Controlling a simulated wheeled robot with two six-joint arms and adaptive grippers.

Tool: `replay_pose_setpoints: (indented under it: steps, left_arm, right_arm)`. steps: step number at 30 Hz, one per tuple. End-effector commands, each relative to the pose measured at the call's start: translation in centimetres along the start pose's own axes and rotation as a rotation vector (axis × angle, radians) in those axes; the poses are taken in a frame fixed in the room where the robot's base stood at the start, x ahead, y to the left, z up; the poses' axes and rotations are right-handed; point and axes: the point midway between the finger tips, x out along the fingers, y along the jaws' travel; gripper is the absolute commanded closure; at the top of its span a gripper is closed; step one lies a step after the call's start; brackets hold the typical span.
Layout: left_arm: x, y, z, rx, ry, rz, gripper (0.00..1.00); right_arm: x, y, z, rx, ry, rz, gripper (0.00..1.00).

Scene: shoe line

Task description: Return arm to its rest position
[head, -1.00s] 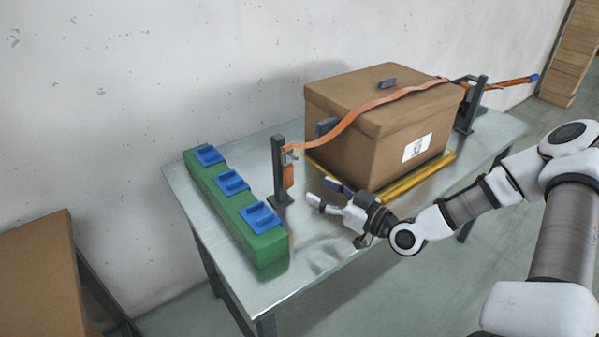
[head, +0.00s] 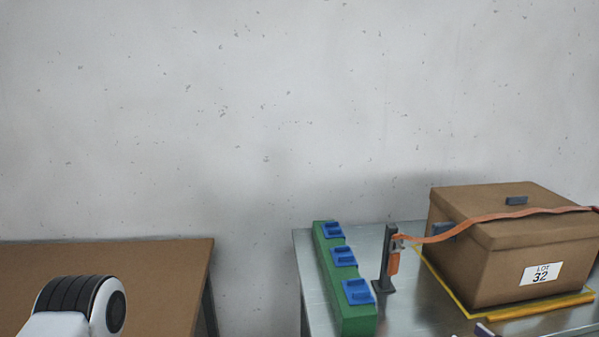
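A white and black joint of my own arm shows at the lower left; my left gripper is out of view. The brown lidded box (head: 491,264), labelled LOT 32, stands closed at the right, with an orange strap (head: 480,220) across its lid.
The metal table (head: 415,310) carries a yellow frame (head: 540,307) around the box, a dark post (head: 387,262) holding the strap, and a green block (head: 327,270) with blue pieces (head: 343,256). A brown table (head: 130,270) stands left, with a gap between the tables.

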Motion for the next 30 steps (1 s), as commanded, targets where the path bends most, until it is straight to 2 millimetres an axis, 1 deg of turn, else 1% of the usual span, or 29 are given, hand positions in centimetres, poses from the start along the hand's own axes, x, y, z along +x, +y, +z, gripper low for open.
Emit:
replay_pose_setpoints:
  steps: [1,5,7,11,14,17,20,21,23,24,26,27,29,30]
  left_arm:
    - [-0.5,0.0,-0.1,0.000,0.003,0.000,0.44]
    - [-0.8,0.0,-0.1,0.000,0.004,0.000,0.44]
    - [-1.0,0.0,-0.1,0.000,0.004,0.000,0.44]
    - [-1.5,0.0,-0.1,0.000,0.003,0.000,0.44]
    - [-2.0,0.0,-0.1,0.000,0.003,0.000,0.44]
    - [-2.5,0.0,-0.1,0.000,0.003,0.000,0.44]
    - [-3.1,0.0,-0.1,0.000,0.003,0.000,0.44]
    - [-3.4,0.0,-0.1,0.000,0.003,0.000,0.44]
    - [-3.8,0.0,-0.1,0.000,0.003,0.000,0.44]
    - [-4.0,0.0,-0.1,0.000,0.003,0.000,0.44]
    - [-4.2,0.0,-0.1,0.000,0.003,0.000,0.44]
    - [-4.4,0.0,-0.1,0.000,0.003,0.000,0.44]
    - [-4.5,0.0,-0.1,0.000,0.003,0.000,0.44]
    - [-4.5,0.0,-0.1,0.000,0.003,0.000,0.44]
  right_arm:
    - [0.1,-0.7,0.3,-0.015,-0.029,-0.022,0.40]
    - [0.3,-2.3,1.7,-0.047,-0.094,-0.077,0.40]
    - [0.4,-3.5,2.6,-0.064,-0.133,-0.113,0.40]
    - [0.4,-6.0,4.7,-0.088,-0.233,-0.180,0.40]
    - [0.0,-8.4,6.9,-0.098,-0.339,-0.235,0.40]
    - [-0.9,-11.1,9.8,-0.093,-0.478,-0.289,0.40]
    - [-3.0,-14.6,13.5,-0.069,-0.669,-0.335,0.40]
    - [-4.2,-15.9,15.1,-0.056,-0.758,-0.345,0.40]
    - [-6.5,-17.9,17.4,-0.030,-0.901,-0.346,0.40]
    - [-8.1,-19.0,18.8,-0.015,-0.992,-0.336,0.40]
    - [-10.7,-20.4,20.4,0.008,-1.121,-0.305,0.40]
    - [-12.3,-21.0,21.2,0.023,-1.201,-0.271,0.40]
    - [-14.7,-21.5,22.2,0.048,-1.316,-0.198,0.40]
    - [-16.1,-21.5,22.6,0.071,-1.382,-0.129,0.40]
